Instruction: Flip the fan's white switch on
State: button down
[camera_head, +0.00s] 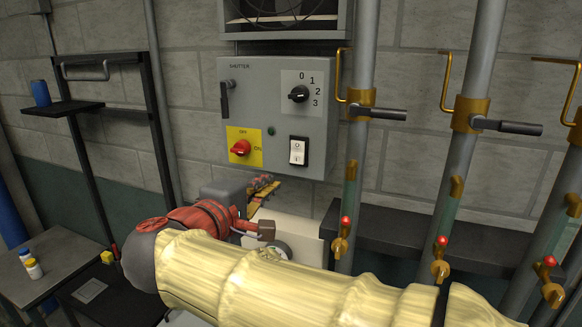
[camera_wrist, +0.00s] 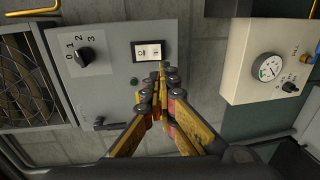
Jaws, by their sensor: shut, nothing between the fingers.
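The white rocker switch (camera_head: 298,151) in its black frame sits at the lower right of the grey control box (camera_head: 228,90). In the wrist view the switch (camera_wrist: 148,51) lies just above and left of my fingertips. Which way its rocker is tipped is too small to tell. My gripper (camera_head: 262,184), with yellow and dark fingers, is below the box in the head view. In the wrist view my gripper (camera_wrist: 161,76) has its fingertips together and empty. They look apart from the switch, though the depth gap is unclear. The fan (camera_head: 285,12) is above the box.
The box carries a black dial (camera_head: 299,94), a red knob (camera_head: 240,148) on a yellow plate, a green light (camera_head: 271,131) and a handle (camera_head: 225,98). Pipes with brass valves (camera_head: 362,98) stand right. A cream gauge unit (camera_wrist: 245,55) is below the box.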

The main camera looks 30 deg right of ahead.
aim_at(296, 163)
jog(key=p+x, duration=0.3)
jog(key=x, duration=1.1)
jog(key=shift+a, duration=0.1)
jog(key=shift+f, duration=0.15)
